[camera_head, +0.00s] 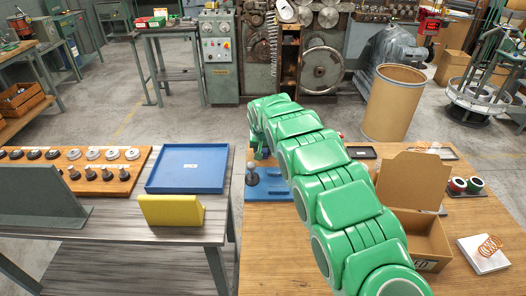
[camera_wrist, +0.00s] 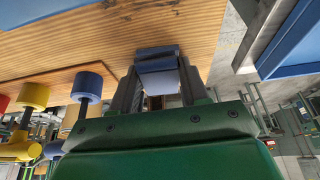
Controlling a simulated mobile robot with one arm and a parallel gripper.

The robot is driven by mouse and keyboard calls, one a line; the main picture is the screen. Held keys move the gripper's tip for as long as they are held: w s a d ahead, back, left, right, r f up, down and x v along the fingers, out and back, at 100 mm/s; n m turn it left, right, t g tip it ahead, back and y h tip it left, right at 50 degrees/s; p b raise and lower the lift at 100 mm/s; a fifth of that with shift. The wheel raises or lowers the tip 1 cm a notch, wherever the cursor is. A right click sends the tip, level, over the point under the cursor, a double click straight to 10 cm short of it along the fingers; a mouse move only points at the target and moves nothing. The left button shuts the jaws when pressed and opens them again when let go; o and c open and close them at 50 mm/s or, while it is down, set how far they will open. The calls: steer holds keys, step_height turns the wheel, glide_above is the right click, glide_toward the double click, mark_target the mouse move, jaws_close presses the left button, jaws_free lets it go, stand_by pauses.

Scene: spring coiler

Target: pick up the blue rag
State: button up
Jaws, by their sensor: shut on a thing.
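My gripper (camera_wrist: 158,85) is shut on the blue rag (camera_wrist: 158,53), which shows in the wrist view as a small folded blue block with a paler face between the two dark fingers. Behind it is a wooden table surface (camera_wrist: 200,22); I cannot tell whether the rag touches it. In the head view my green arm reaches away over the right table, and its far end hides the gripper's fingers and the rag.
A blue fixture (camera_head: 268,187) with pegs lies beside my arm on the wooden table (camera_head: 275,265). Colored knobs (camera_wrist: 87,82) show left in the wrist view. A blue tray (camera_head: 187,168) and yellow block (camera_head: 171,210) are on the left table. An open cardboard box (camera_head: 414,178) stands right.

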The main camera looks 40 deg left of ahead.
mark_target(263, 152)
steer(key=shift+r, duration=1.35)
steer(key=shift+v, duration=1.15)
steer(key=s+d+r, duration=0.7)
steer(key=d+r, duration=0.1)
steer(key=d, duration=0.2)
steer(key=shift+s+d, duration=0.3)
steer(key=shift+s, duration=0.1)
steer(key=shift+r, duration=0.1)
